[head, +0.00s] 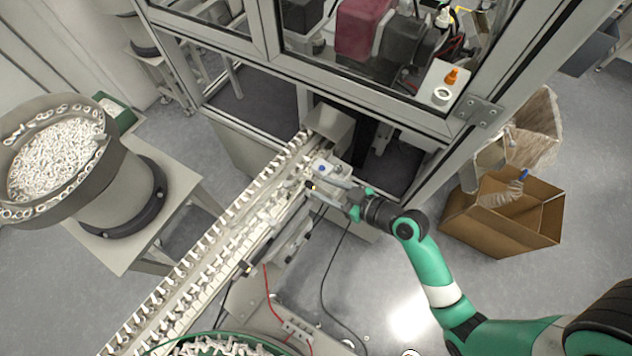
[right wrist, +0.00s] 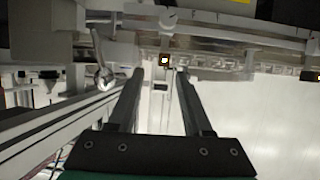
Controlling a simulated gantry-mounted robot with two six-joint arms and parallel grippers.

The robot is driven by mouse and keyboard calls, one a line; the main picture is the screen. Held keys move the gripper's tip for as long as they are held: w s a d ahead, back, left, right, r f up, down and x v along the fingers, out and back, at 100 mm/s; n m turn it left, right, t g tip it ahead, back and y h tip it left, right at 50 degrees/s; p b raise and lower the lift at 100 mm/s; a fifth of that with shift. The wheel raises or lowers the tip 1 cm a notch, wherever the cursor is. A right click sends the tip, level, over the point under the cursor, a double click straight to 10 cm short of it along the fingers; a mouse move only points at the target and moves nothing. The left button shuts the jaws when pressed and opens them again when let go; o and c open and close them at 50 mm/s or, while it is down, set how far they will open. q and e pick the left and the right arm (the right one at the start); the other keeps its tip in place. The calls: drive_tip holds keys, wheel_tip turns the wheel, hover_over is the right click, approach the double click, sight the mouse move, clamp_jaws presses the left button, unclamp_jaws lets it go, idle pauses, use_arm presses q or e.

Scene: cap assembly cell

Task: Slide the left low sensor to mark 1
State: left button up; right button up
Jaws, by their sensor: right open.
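My right gripper (head: 330,191) reaches in from the right to the side of the conveyor rail. It is open, and its two fingers also show in the right wrist view (right wrist: 156,76). A small dark sensor with a lit yellow face (head: 313,187) is close to the fingertips. In the right wrist view, a small sensor with a lit face (right wrist: 164,60) appears between the fingertips; contact cannot be told. A second dark sensor (head: 246,267) sits farther down the rail, and one shows at the right edge of the wrist view (right wrist: 316,76). I cannot read any mark numbers. My left gripper is not in view.
The conveyor (head: 190,262), full of white parts, runs diagonally to the machine frame (head: 345,85). A bowl feeder (head: 115,205) stands at left and a cardboard box (head: 505,225) at right. Red and black cables hang beneath the rail.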

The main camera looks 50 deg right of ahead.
drive_tip(key=p+v, duration=0.2)
drive_tip(key=v, duration=0.5)
drive_tip(key=shift+s, duration=0.25)
drive_tip(key=shift+r, duration=0.1)
